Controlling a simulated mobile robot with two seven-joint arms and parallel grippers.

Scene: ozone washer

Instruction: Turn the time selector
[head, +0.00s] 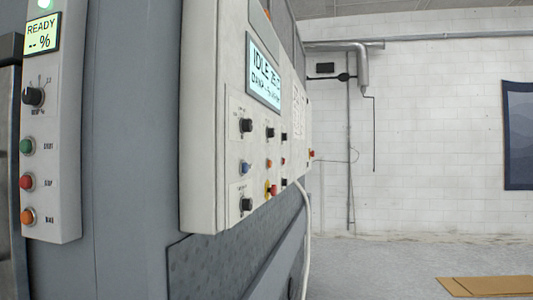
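A black rotary knob (34,96) with scale marks around it sits on the narrow light panel at the left, below a lit display (42,36) reading READY. On the angled control box in the middle are further black knobs: an upper left one (245,126), one to its right (269,132) and a lower one (246,204). The labels are too small to read, so I cannot tell which knob is the time selector. Neither of my grippers is in view.
Green (27,146), red (26,182) and orange (28,216) buttons sit below the left knob. The control box (205,120) juts from the grey machine and has an IDLE display (264,74). A cable hangs below it. Floor (385,265) at right is mostly clear, with flat cardboard (490,286).

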